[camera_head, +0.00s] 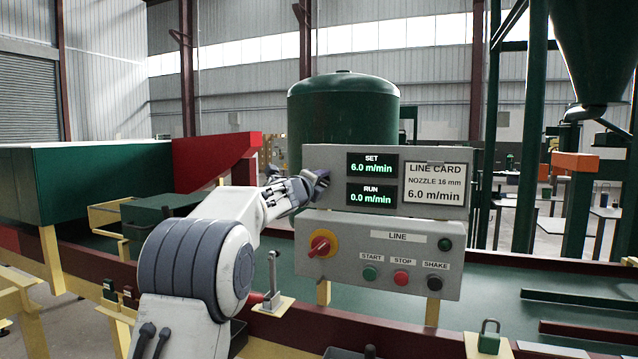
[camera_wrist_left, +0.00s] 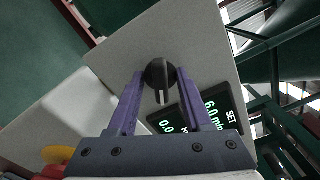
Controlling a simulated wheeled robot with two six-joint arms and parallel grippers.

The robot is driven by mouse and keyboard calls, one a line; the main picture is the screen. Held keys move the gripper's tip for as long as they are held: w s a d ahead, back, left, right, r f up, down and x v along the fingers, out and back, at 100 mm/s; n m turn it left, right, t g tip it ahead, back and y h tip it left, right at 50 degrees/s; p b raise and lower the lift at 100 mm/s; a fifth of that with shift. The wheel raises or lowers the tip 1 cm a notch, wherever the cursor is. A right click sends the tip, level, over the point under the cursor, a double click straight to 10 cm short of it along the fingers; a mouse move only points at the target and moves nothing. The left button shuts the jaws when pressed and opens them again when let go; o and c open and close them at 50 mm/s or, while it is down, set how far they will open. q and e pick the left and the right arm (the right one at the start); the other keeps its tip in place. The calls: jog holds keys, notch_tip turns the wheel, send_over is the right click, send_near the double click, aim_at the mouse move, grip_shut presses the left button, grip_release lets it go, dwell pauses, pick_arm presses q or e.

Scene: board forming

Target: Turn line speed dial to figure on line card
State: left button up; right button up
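The line speed dial (camera_wrist_left: 160,75) is a round black knob with a raised bar; in the head view my left gripper hides it. My left gripper (camera_head: 318,182) is at the left end of the upper grey panel. In the left wrist view its purple fingers (camera_wrist_left: 160,73) stand either side of the knob, apart from the raised bar, so it looks open. Contact with the knob's rim cannot be told. The SET display (camera_head: 371,164) reads 6.0 m/min and the RUN display (camera_head: 371,196) 0.0 m/min. The line card (camera_head: 435,184) reads nozzle 16 mm, 6.0 m/min. My right gripper is not in view.
The lower panel (camera_head: 340,283) has a red rotary switch on yellow (camera_head: 322,243), a green START button (camera_head: 369,273), a red STOP button (camera_head: 401,278) and a black SHAKE button (camera_head: 434,283). A metal lever (camera_head: 272,275) stands left of it. A green tank (camera_head: 343,112) is behind.

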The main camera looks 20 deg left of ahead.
pick_arm(q)
jog(key=shift+s, duration=0.1)
jog(key=shift+s, duration=0.3)
jog(key=s+b, duration=0.3)
jog(key=s, duration=0.6)
jog(key=shift+s+a+b, duration=0.15)
jog(key=shift+s+b, duration=0.15)
jog(key=shift+s, duration=0.05)
